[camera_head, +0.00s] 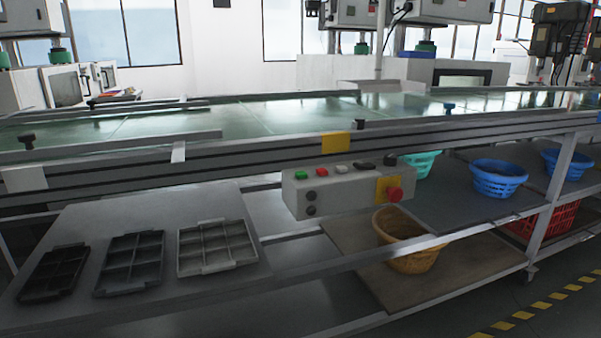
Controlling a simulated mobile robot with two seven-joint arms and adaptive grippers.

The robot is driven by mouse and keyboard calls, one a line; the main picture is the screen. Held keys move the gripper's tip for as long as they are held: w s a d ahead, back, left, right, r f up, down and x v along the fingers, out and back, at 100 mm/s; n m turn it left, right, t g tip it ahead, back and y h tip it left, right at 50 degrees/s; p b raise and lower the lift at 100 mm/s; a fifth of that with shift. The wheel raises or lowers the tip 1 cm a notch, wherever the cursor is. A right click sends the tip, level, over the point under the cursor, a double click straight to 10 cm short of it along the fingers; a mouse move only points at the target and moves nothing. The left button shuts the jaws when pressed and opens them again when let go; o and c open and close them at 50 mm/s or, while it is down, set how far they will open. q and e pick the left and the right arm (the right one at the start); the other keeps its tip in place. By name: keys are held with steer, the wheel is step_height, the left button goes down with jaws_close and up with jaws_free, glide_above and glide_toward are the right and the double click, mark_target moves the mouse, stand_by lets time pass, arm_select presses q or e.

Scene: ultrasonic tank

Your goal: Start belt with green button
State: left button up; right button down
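The green button (301,174) sits at the left end of the top face of a grey control box (335,193). The box is fixed to the front of the conveyor, below the belt's edge rail. A red button (322,171) and a white button (342,169) are to the right of the green one. A red emergency-stop knob (394,194) on a yellow plate is on the box's front right. The green belt (270,118) runs across the view with nothing on its visible surface. Neither of my grippers is in view.
Divided trays, two dark (131,262) and one light grey (217,247), lie on a lower shelf at left. Baskets, including an orange one (411,258) and a blue one (497,178), stand on shelves at right. Open floor with yellow-striped marking (540,305) is at lower right.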

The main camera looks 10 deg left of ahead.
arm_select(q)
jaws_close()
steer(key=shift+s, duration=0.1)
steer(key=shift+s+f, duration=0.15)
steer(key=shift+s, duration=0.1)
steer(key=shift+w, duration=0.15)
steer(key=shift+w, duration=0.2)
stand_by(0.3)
